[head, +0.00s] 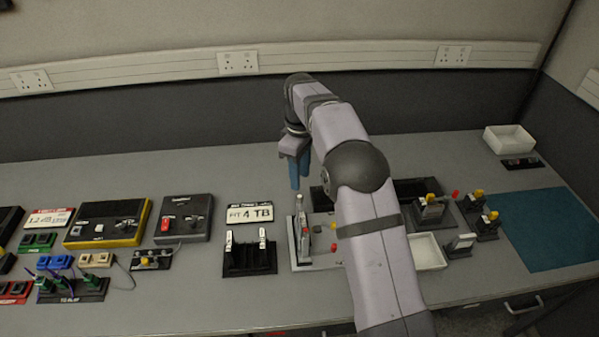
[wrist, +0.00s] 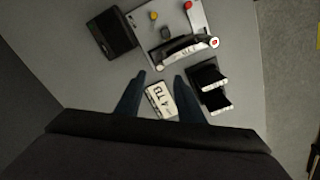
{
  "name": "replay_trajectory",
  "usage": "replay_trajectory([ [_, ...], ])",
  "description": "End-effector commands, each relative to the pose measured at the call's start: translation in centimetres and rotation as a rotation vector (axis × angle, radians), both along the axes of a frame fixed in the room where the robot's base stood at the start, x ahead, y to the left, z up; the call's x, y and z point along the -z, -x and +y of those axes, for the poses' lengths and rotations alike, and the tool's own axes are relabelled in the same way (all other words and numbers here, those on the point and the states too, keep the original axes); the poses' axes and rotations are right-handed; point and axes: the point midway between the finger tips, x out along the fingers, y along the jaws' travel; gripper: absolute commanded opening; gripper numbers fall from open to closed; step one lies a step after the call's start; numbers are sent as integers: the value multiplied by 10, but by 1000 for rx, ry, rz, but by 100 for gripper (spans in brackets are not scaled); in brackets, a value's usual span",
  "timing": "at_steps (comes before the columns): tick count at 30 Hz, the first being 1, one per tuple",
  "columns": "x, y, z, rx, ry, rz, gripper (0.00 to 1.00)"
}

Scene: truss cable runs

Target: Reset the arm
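My gripper (head: 298,175) hangs over the bench, behind the grey fixture with the upright lever (head: 301,228). In the wrist view my gripper (wrist: 160,78) shows two blue fingers apart, with nothing held between them. Below and beyond the fingers lies a white label plate reading "4 TB" (wrist: 160,100), which also shows in the head view (head: 249,213). My arm crosses the middle of the head view and hides part of the fixture and the bench behind it.
A black rack with two upright white-tipped pieces (head: 249,257) stands left of the fixture. Black and yellow boxes (head: 107,222) and small coloured connectors fill the left side. White trays (head: 509,139) and a teal mat (head: 545,230) lie right. Bench behind the label is clear.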

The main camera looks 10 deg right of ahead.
Motion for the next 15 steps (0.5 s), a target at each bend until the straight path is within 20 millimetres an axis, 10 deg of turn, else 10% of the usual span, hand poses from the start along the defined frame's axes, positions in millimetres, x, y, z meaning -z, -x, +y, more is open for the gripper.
replay_trajectory([
  [15,-8,32,-16,146,0,0,35],
])
